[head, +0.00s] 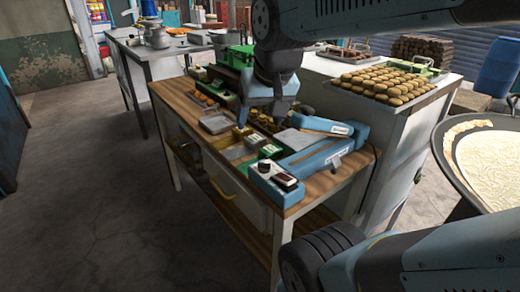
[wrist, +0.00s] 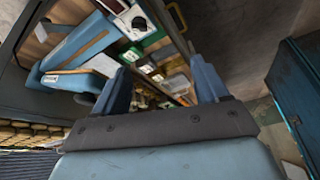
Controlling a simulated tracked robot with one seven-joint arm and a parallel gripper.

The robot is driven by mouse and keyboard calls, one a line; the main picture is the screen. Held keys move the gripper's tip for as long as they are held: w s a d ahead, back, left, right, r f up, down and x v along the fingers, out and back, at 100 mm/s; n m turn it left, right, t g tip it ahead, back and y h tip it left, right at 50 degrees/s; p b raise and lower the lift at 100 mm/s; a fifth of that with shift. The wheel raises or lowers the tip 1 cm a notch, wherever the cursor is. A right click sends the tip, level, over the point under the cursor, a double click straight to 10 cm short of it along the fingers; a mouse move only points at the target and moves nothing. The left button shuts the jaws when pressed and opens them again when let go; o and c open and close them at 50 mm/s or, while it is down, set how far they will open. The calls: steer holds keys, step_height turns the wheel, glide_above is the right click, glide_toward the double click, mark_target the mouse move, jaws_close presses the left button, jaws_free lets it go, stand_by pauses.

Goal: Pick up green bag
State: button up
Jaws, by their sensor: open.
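I cannot pick out a green bag with certainty. A small green item with a pale label (head: 270,151) lies on the workbench (head: 325,184), among other small packs. In the wrist view, small green labelled packs (wrist: 131,56) show near the left finger. My gripper (head: 261,114) is above the middle of the workbench, pointing down, with its blue fingers apart. In the wrist view my gripper (wrist: 160,66) is open with nothing held between the fingers. The packs appear beyond the fingertips. My gripper and arm hide part of the bench behind them.
A blue-grey sealer-like device (head: 318,158) takes up the bench's right side. A grey tray (head: 216,123) is at left. A counter at right holds a tray of brown rolls (head: 383,84). A large pan (head: 480,155) stands far right. The floor at left is clear.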

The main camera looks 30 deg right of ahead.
steer(key=w+d+f+m+g, duration=0.3)
steer(key=w+d+m, duration=0.2)
steer(key=w+m, duration=0.3)
steer(key=m+g, duration=0.2)
steer(key=m, duration=0.3)
glide_above(269, 149)
step_height(269, 149, down, 6)
step_height(269, 149, down, 14)
steer(key=shift+s+a+r, duration=0.1)
steer(key=shift+r, duration=0.15)
steer(key=c, duration=0.8)
